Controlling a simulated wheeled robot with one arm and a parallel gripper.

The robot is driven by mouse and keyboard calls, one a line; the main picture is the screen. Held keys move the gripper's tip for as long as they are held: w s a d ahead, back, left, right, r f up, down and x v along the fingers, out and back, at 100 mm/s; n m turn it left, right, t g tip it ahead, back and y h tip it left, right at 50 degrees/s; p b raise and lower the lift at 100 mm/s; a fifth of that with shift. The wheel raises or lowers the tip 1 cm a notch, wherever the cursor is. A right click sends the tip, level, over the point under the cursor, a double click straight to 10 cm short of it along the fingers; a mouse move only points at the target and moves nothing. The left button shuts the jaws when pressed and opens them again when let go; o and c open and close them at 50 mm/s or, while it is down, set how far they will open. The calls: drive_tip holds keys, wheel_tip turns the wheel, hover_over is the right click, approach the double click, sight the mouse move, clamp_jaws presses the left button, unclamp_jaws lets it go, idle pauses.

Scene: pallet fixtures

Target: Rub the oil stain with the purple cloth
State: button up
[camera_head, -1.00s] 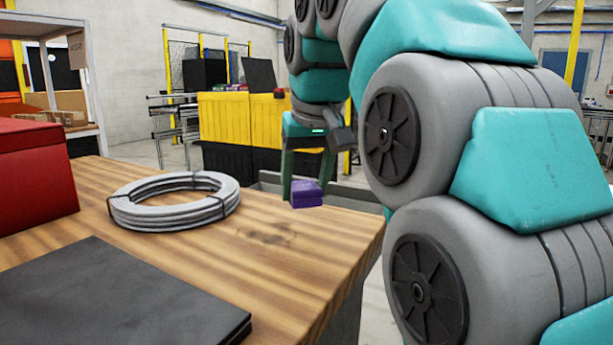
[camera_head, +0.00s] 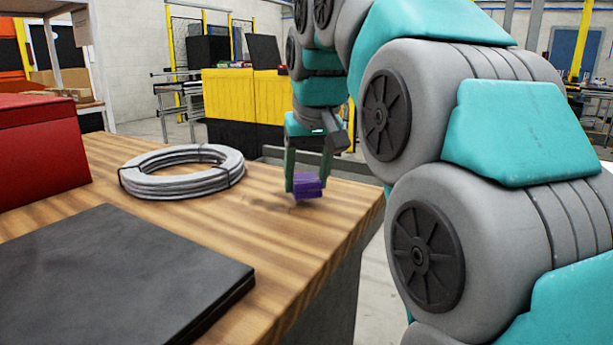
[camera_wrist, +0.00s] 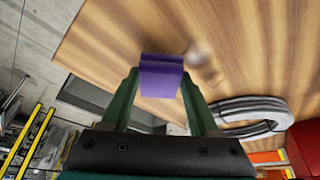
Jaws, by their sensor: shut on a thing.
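My gripper (camera_head: 307,181) is shut on the purple cloth (camera_head: 307,188), a small folded block between its two green fingers. It holds the cloth over the wooden table near the right edge. The oil stain (camera_head: 290,208) is a faint dark patch on the wood, just below and left of the cloth and partly hidden by it. I cannot tell whether the cloth touches the table. In the wrist view, the cloth (camera_wrist: 161,76) sits between the fingertips, with a blurred smudge on the wood close to its right.
A grey cable coil (camera_head: 183,172) lies on the table (camera_head: 225,222) left of the gripper. A black flat slab (camera_head: 120,275) is at the front left, and a red box (camera_head: 38,150) at the far left. Bare wood surrounds the stain.

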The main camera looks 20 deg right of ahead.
drive_tip(key=shift+f+b, duration=0.55)
drive_tip(key=shift+f, duration=0.4)
idle(0.4)
